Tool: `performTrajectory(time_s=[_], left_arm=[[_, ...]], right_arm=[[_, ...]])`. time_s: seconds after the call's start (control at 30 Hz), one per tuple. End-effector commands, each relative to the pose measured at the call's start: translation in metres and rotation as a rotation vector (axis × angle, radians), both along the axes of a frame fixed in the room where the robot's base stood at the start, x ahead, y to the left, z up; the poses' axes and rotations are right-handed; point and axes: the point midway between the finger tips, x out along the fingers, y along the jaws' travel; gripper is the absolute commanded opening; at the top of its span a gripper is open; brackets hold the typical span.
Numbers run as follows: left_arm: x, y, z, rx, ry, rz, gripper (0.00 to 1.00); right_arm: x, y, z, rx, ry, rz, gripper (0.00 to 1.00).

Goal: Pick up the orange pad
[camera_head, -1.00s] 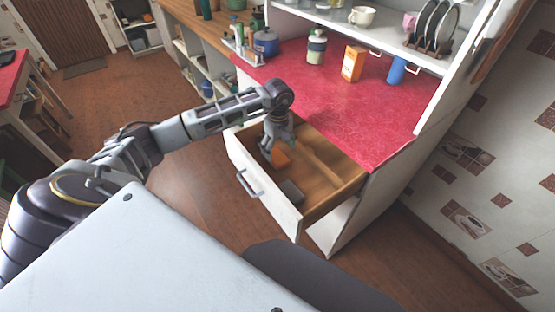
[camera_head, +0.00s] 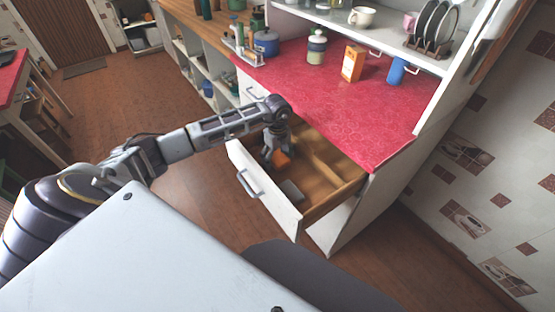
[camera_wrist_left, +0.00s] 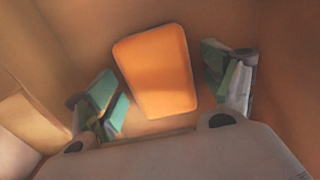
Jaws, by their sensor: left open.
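The orange pad (camera_head: 282,158) lies inside the open drawer (camera_head: 262,190), in its left-hand part. In the left wrist view the orange pad (camera_wrist_left: 157,70) is a rounded rectangle, slightly tilted, lying between the two fingers and a little beyond them. My left gripper (camera_head: 271,156) reaches down into the drawer at the pad. In the left wrist view my left gripper (camera_wrist_left: 166,93) is open, with green-padded fingers on both sides of the pad and a gap on each side. My right gripper is not in view.
A grey block (camera_head: 291,190) lies near the drawer front. Wooden dividers (camera_head: 322,164) split the drawer. The red counter (camera_head: 345,112) above holds an orange box (camera_head: 352,63), a blue cup (camera_head: 397,71) and a jar (camera_head: 316,47).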

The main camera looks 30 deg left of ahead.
Motion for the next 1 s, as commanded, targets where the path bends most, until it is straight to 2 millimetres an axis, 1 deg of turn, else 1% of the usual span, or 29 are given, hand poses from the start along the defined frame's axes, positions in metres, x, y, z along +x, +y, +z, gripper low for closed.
performTrajectory(time_s=[0.27,0.3,0.6,0.63,1.0], left_arm=[[-0.0001,0.0000,0.0003,0.000,0.000,0.000,0.83],[-0.0001,0.0000,0.0003,0.000,0.000,0.000,0.82],[-0.0001,0.0001,0.0004,0.000,0.000,0.000,0.43],[-0.0001,0.0001,0.0004,0.000,0.000,0.000,0.41],[0.0002,0.0002,0.0030,0.001,-0.001,0.000,0.41]], right_arm=[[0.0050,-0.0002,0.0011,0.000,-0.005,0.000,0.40],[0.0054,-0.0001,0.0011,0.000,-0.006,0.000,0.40],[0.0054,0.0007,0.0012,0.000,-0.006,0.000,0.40],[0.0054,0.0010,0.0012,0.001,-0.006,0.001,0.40],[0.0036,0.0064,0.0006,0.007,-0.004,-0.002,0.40]])
